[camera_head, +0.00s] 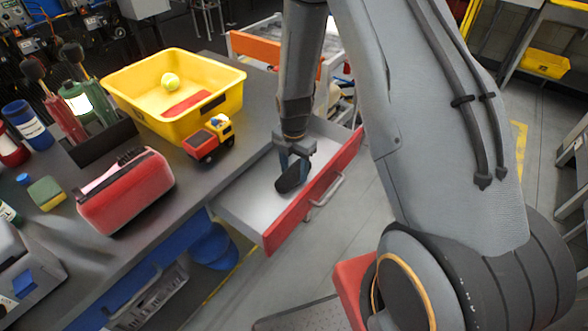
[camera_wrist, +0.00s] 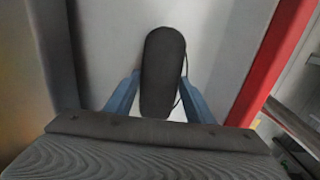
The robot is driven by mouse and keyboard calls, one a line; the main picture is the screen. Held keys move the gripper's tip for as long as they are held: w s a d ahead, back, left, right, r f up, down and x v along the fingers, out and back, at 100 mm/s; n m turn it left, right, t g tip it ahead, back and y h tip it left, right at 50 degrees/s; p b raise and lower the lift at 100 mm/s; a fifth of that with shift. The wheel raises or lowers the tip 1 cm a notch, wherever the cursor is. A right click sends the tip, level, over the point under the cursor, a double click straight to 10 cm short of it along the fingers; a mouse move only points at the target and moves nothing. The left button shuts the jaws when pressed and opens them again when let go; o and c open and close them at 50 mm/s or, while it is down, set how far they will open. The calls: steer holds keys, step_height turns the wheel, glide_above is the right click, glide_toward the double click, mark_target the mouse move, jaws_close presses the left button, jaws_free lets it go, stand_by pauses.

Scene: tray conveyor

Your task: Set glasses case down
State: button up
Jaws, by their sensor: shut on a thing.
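The glasses case (camera_head: 291,176) is dark, elongated and rounded. My gripper (camera_head: 289,158) points down into an open drawer with a red front (camera_head: 290,222) and is shut on the case. In the wrist view the case (camera_wrist: 163,70) lies between the two blue fingers of my gripper (camera_wrist: 160,95), over the pale drawer floor (camera_wrist: 207,35). The case is within the drawer's walls, at or close to its floor; I cannot tell whether it touches. No other thing shows in the drawer.
The drawer's red front and handle (camera_head: 326,190) stick out over the floor. The drawer floor around the case is clear.

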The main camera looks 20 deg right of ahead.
mark_target(294, 170)
steer(key=shift+f, duration=0.15)
steer(key=o, duration=1.1)
step_height(294, 170, up, 11)
steer(key=b, duration=0.3)
steer(key=s+r+m, duration=0.4)
steer(key=s+m, duration=0.4)
steer(key=m, duration=0.4)
steer(key=s+r+m+t, duration=0.1)
steer(key=s+r+m, duration=0.4)
steer(key=s+m, duration=0.4)
steer(key=m, duration=0.4)
steer(key=shift+s+r, duration=0.15)
steer(key=shift+s, duration=0.05)
steer(key=shift+a, duration=0.1)
